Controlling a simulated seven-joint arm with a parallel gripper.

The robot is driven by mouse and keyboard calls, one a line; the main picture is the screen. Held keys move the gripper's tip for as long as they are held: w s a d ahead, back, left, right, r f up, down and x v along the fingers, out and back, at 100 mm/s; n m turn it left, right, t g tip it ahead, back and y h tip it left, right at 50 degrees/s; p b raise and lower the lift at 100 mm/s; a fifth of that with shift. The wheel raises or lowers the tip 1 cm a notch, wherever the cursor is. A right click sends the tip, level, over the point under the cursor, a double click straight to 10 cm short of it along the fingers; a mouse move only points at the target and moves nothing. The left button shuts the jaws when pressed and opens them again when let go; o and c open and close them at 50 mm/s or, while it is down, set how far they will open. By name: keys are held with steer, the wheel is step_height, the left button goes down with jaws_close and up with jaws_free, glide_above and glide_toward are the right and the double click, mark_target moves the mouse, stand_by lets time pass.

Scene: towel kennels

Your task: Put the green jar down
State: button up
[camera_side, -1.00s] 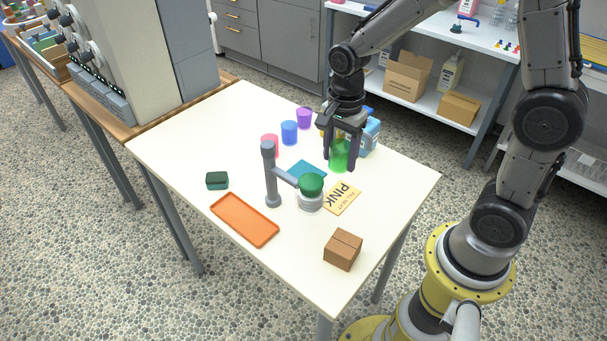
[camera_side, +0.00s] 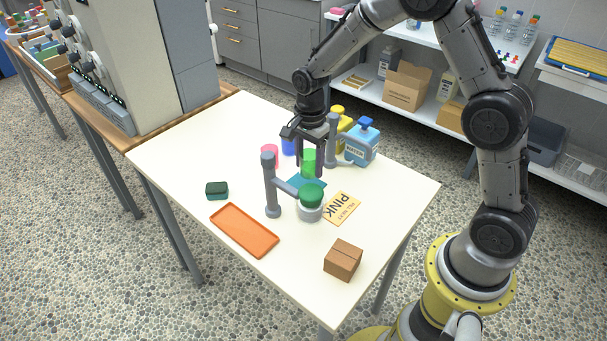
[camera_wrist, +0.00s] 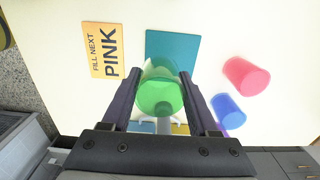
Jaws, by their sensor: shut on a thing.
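The translucent green jar (camera_side: 309,162) is upright between the fingers of my gripper (camera_side: 310,168), which is shut on it. In the wrist view the green jar (camera_wrist: 160,98) sits between both fingertips (camera_wrist: 160,82) and overlaps the near edge of the teal mat (camera_wrist: 173,45).
Another grey stand (camera_side: 332,135), a blue bottle (camera_side: 361,145) and a yellow bottle (camera_side: 343,122) are behind right. Pink (camera_wrist: 246,77) and blue (camera_wrist: 228,110) cups stand nearby. A PINK card (camera_side: 342,209), orange tray (camera_side: 244,230) and brown box (camera_side: 343,260) lie forward.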

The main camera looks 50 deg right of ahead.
mark_target(304, 175)
steer(key=shift+w+f, duration=0.95)
steer(key=shift+f, duration=1.7)
steer(key=shift+f, duration=0.1)
steer(key=o, duration=1.3)
